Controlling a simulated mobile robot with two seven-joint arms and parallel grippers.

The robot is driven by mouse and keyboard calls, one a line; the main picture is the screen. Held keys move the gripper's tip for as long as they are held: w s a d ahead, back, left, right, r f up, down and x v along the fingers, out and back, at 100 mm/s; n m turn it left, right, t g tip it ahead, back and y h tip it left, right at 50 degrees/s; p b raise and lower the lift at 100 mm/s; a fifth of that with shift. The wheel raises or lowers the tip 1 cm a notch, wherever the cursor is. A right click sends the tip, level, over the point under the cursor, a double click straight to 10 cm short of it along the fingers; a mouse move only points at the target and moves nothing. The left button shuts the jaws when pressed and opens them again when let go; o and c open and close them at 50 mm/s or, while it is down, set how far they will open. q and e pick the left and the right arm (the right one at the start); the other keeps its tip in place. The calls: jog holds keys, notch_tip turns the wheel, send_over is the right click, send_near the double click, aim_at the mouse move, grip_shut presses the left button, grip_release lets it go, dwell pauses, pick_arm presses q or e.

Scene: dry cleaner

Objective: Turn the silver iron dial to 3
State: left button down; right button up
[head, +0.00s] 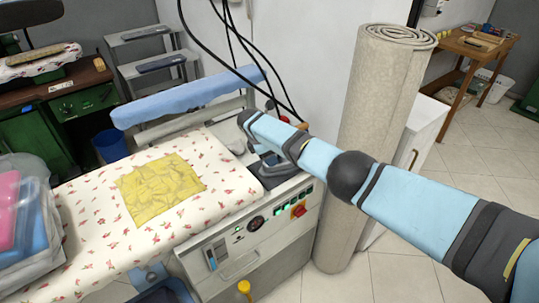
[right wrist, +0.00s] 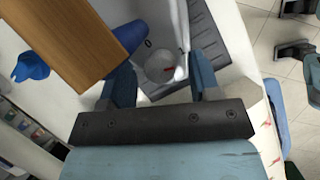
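The silver iron (right wrist: 172,28) fills the top middle of the right wrist view, with a wide wooden handle (right wrist: 65,42) at the left. The fingers are spread apart on both sides of the dial, and I see a gap at each side. In the head view my right gripper (head: 266,160) reaches down at the right end of the pressing table, where my arm hides most of the iron. My left gripper is not in view.
The flowered pressing table (head: 95,235) carries a yellow folded cloth (head: 160,188). Its front panel has a red switch (head: 299,210). A clear bin (head: 50,225) stands at the left. A rolled carpet (head: 375,120) stands upright close behind my right arm. Black cables hang above the gripper.

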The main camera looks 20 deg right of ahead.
jog(key=shift+r, duration=0.1)
jog(key=shift+a+r, duration=0.15)
jog(key=shift+r, duration=0.2)
jog(key=v, duration=1.3)
jog(key=shift+p, duration=0.3)
